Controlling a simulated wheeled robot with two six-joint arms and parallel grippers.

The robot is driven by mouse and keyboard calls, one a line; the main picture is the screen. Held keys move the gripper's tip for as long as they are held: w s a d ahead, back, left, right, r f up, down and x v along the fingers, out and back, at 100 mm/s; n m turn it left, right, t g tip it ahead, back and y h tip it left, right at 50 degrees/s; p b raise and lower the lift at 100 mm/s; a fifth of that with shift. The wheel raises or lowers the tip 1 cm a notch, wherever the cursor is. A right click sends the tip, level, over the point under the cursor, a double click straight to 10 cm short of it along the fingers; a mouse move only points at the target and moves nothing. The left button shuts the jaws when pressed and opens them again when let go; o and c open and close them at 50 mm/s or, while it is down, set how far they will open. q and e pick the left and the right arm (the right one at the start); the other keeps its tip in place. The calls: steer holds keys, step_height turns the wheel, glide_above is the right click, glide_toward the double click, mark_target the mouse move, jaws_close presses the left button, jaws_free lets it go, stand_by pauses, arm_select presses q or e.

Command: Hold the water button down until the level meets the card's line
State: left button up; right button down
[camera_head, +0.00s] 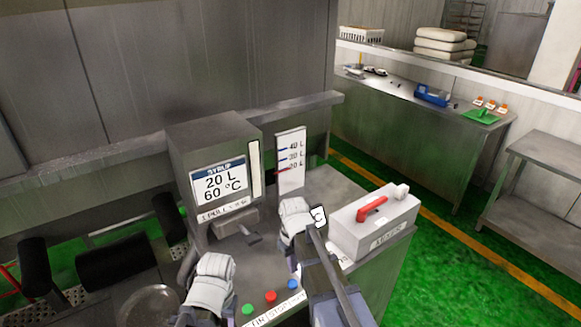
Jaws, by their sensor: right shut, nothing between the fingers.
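The card (219,182) on the grey box (185,148) reads SYRUP, 20 L, 60 °C. Beside it stands a white level scale (291,145) marked 40 L, 30 L and 20 L, with a red mark near 20 L. A pale upright strip (255,168) is on the box's side; I cannot read a level in it. Green (247,309), red (270,297) and blue (293,285) buttons line the counter's front edge. My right gripper (291,263) is shut and empty, just above the blue button; contact is unclear. My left gripper (228,307) is low, near the green button; its fingers are unclear.
A pale case with a red handle (372,208) stands on the counter's right. A spout-like fitting (236,226) juts from the grey box. Dark rollers (117,261) lie at left. Green floor (450,255) is clear at right, before a back bench (425,110).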

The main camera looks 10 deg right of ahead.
arm_select(q)
step_height(320, 180, up, 6)
steer(key=p, duration=0.5)
arm_select(e)
step_height(320, 180, up, 6)
steer(key=shift+r, duration=0.15)
arm_select(q)
step_height(320, 180, down, 8)
steer(key=b, duration=0.7)
steer(key=shift+r+b, duration=0.2)
steer(key=shift+b, duration=0.2)
arm_select(e)
steer(key=s+a+f, duration=0.4)
steer(key=s+a, duration=0.1)
steer(key=s, duration=0.2)
steer(key=s+a+f+h, duration=0.1)
steer(key=s+a+f, duration=0.2)
steer(key=s+a, duration=0.2)
steer(key=shift+s+f, duration=0.35)
steer(key=shift+s, duration=0.9)
arm_select(q)
steer(key=shift+a, duration=0.1)
arm_select(e)
steer(key=shift+a, duration=0.1)
